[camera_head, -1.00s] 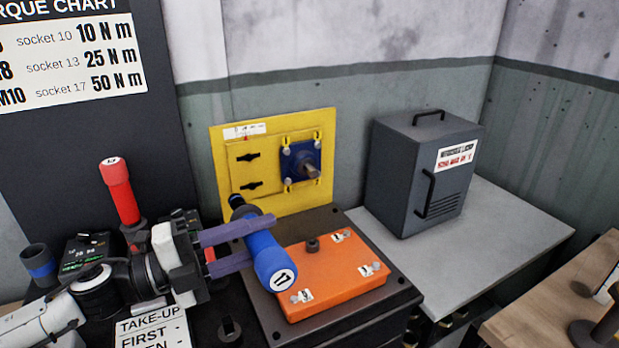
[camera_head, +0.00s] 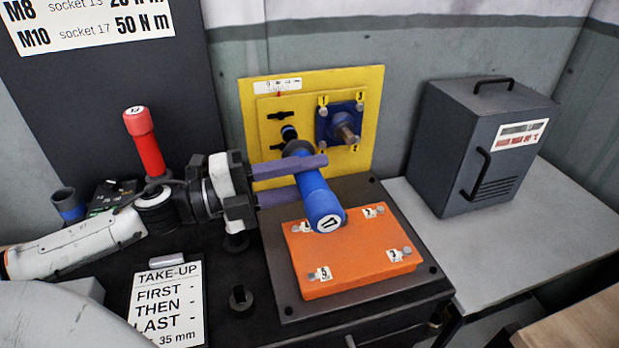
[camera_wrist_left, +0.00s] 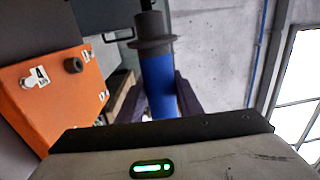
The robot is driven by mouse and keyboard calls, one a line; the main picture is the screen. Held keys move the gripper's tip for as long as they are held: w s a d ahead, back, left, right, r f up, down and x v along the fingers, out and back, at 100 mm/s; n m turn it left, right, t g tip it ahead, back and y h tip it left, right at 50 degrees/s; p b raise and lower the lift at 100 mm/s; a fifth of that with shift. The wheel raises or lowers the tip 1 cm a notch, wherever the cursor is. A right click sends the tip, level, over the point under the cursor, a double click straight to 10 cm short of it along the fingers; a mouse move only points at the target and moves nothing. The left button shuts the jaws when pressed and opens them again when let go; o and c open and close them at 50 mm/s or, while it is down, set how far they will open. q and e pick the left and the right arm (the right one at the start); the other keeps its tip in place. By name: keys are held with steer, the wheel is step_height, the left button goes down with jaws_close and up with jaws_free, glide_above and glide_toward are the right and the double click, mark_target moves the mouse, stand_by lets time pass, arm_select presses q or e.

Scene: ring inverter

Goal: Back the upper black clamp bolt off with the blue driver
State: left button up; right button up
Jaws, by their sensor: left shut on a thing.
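My left gripper (camera_head: 290,178) is shut on the blue driver (camera_head: 313,190), a cylinder marked 17. The driver is tilted, its labelled end toward the camera and its dark nose toward the yellow plate (camera_head: 365,95). The upper black clamp bolt (camera_head: 277,115) is on the plate's left part, just up and left of the nose. I cannot tell whether the nose touches the plate. The lower black clamp is partly hidden by the driver and gripper. In the left wrist view the driver (camera_wrist_left: 160,85) stands between the fingers, with its dark collar above. My right gripper is not in view.
A blue flange with a shaft (camera_head: 342,128) is on the plate's right. An orange block (camera_head: 350,265) lies below the driver. A red driver (camera_head: 146,145) stands at left behind my arm. A take-up card (camera_head: 167,305) is at front left. A grey cabinet (camera_head: 470,150) stands at right.

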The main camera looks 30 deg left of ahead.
mark_target(289, 154)
arm_select(q)
steer(key=shift+w+a+r+b, duration=0.1)
steer(key=shift+w+a+b, duration=0.45)
steer(key=shift+w+a, duration=1.35)
steer(key=shift+s+a, duration=0.1)
steer(key=shift+a, duration=0.1)
steer(key=shift+r+p, duration=0.1)
steer(key=shift+p, duration=0.2)
steer(key=shift+w+a+b, duration=0.3)
steer(key=shift+w+a, duration=0.1)
steer(key=shift+a, duration=0.1)
